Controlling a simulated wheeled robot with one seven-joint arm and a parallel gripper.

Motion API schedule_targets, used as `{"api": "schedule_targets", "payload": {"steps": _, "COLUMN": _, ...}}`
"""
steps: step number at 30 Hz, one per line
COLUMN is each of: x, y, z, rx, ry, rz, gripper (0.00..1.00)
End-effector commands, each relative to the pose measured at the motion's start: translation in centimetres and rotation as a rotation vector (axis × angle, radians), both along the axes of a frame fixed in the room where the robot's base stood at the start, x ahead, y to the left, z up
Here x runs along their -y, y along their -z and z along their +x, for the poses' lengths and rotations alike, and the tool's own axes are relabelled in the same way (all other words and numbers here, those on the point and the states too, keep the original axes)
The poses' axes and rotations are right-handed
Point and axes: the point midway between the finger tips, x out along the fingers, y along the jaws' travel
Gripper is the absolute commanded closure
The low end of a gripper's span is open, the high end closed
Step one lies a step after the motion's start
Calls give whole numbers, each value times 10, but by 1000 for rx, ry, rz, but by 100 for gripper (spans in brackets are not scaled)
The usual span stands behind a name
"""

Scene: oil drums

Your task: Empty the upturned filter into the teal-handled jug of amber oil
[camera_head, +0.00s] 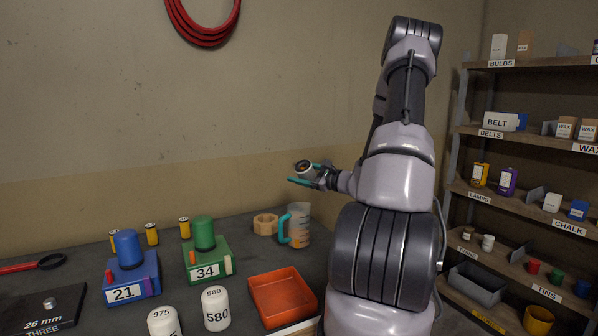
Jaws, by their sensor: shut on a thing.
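The jug (299,226) is clear with a teal handle on its left side and amber oil showing inside. It stands upright on the dark bench. My gripper (307,174) has teal fingers and is shut on a small pale filter (303,169). The filter is held in the air above the jug, and a dark round end with an orange-brown ring shows toward the camera. A clear gap separates the filter from the jug. The filter's contents and exact tilt are too small to tell.
A tan hexagonal piece (265,225) stands just left of the jug. An orange-red tray (283,297) lies in front. Green block 34 (208,266), blue block 21 (131,283) and white canisters (215,309) fill the left. Shelves (530,200) stand at right.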

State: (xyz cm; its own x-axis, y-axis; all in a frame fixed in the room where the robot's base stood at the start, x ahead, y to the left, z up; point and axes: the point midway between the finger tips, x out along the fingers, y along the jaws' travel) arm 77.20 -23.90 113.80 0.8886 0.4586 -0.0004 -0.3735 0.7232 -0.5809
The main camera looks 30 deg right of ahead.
Motion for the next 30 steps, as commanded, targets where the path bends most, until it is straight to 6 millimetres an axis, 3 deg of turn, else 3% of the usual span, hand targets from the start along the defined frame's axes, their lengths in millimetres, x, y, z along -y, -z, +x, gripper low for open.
{"api": "schedule_targets", "payload": {"steps": 11, "x": 4, "y": 13, "z": 2, "rx": 78, "ry": 1, "rz": -147, "gripper": 100}}
{"api": "schedule_targets", "payload": {"steps": 30, "x": 6, "y": 20, "z": 3, "rx": 135, "ry": 1, "rz": -258, "gripper": 100}}
